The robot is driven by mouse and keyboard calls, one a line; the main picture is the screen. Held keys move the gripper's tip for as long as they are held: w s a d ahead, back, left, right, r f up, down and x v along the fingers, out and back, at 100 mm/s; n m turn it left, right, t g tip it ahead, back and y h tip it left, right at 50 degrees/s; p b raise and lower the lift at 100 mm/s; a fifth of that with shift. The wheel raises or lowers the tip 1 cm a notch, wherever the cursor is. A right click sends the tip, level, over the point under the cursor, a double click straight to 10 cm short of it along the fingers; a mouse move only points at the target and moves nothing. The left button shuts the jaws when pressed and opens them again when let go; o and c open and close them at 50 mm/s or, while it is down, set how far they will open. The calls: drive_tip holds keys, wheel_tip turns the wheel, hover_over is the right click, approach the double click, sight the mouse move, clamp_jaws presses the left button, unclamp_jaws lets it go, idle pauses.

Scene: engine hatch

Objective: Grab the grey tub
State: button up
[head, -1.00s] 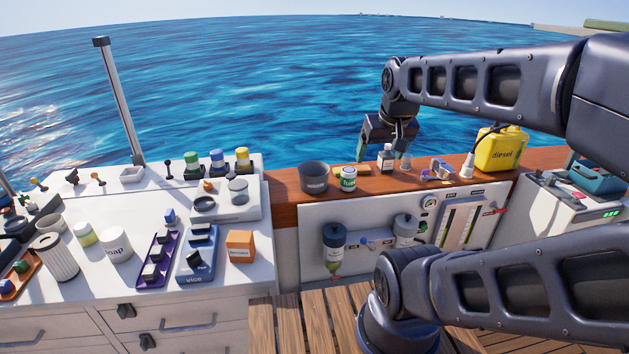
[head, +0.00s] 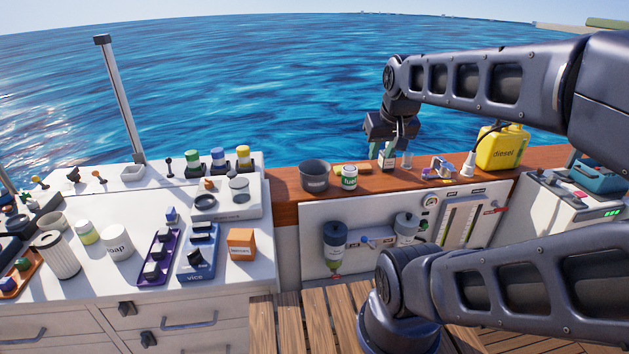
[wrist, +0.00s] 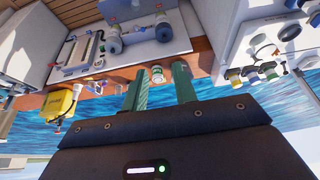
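The grey tub (head: 315,176) is a dark grey, open-topped round container with a pale label. In the head view it stands upright on the wooden ledge, left of the white fuel jar (head: 349,176). My gripper (head: 388,152) is above and beyond the ledge, to the right of the tub and apart from it. In the wrist view its two green fingers (wrist: 160,88) are spread with nothing held between them. The fuel jar (wrist: 157,75) shows beyond the gap between the fingers.
A small labelled bottle (head: 387,158) stands near my gripper. A yellow diesel can (head: 502,150) is farther right on the ledge. The white worktop (head: 130,205) at left is crowded. Open water lies behind the ledge.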

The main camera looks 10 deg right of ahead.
drive_tip(key=w+m+g, duration=0.1)
drive_tip(key=w+m, duration=0.3)
drive_tip(key=w, duration=1)
drive_tip(key=m+g, duration=0.3)
drive_tip(key=m, duration=0.8)
hover_over(320, 191)
drive_tip(key=s, duration=0.2)
wheel_tip(320, 191, down, 31)
drive_tip(key=shift+w+f, duration=0.3)
drive_tip(key=shift+f, duration=1.55)
drive_tip(key=shift+w+f, duration=0.3)
drive_tip(key=shift+f, duration=1.55)
drive_tip(key=shift+w+f, duration=0.3)
drive_tip(key=shift+f, duration=1.55)
clamp_jaws()
